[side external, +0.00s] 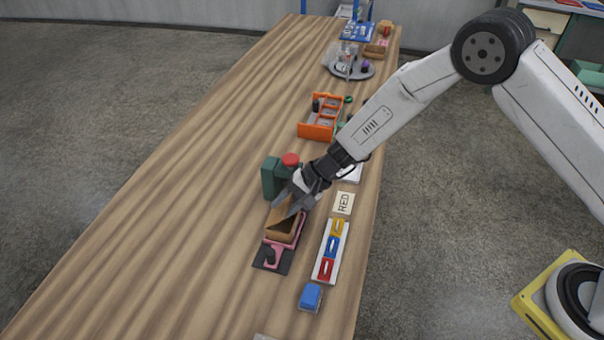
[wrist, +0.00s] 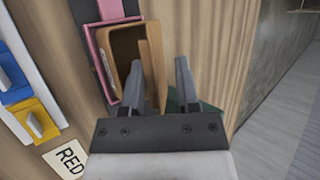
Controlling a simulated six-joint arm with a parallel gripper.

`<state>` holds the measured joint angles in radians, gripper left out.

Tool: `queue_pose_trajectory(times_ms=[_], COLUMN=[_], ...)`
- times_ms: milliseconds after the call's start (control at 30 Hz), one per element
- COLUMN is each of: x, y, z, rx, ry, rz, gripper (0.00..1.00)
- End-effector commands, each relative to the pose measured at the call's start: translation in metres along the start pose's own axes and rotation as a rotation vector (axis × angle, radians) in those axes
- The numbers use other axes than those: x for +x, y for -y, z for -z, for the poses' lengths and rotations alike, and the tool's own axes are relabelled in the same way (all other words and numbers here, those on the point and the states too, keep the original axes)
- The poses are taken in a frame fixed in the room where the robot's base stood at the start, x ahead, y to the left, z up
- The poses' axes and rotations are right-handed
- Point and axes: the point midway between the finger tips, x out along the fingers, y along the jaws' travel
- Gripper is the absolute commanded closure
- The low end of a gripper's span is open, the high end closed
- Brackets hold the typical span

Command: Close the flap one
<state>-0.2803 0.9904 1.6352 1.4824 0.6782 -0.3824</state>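A small tan wooden box (side external: 281,228) on a pink base (side external: 298,240) stands on the table, open at the top. In the wrist view the box (wrist: 125,48) shows a dark hollow inside, and its wooden flap (wrist: 154,62) stands up along one side, open. My gripper (side external: 290,201) is low at the box's far end. In the wrist view my gripper (wrist: 160,75) has its two fingers apart, with the flap's near end appearing between them. I cannot tell whether either finger touches the flap. The gripper partly hides the box and flap in the side view.
A green block (side external: 270,178) and a red knob (side external: 290,159) stand just behind the gripper. A white panel with red, blue and yellow switches (side external: 331,250), a RED card (side external: 343,203) and a blue block (side external: 310,296) lie to the right. The table's left side is clear.

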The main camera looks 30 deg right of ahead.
Motion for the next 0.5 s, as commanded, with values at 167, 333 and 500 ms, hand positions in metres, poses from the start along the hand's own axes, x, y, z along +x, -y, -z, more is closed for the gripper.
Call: queue_pose_trajectory(times_ms=[167, 333, 500], x=[0.0005, 0.0008, 0.0011], y=[0.0037, 0.0061, 0.0085], z=[-0.0004, -0.0003, -0.0001], rx=[0.016, 0.034, 0.051], ry=[0.001, 0.0, 0.0], rz=[-0.045, -0.088, -0.13], gripper=[0.6, 0.6, 0.6])
